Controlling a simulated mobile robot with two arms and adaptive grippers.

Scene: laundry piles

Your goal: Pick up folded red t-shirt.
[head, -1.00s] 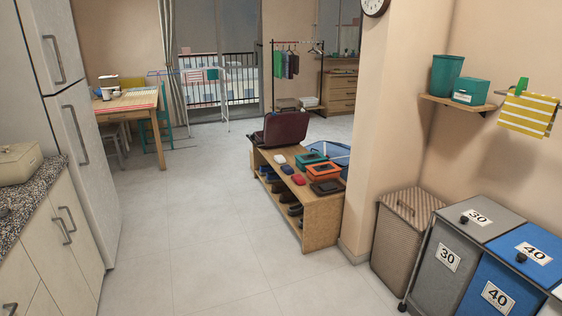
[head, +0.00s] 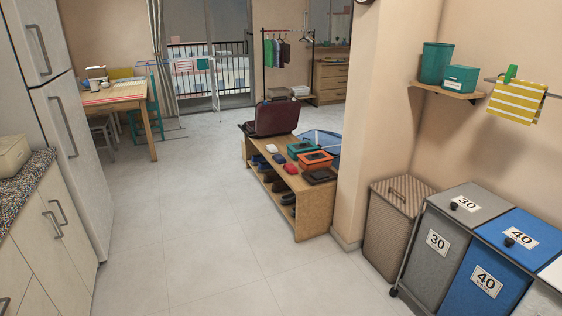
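No folded t-shirt can be clearly made out in the head view. A small red item (head: 290,168) lies on top of the wooden shoe bench (head: 318,205) in the middle of the room, with small white and blue items beside it. It is too small to tell whether it is the folded red t-shirt. Neither of my grippers is in view.
A dark red suitcase (head: 275,118) stands on the bench's far end, with orange (head: 315,159) and teal (head: 300,148) boxes nearby. A wall corner, wicker hamper (head: 388,235) and bins (head: 445,258) stand right; a fridge (head: 62,120) stands left. The tiled floor (head: 200,235) between is clear.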

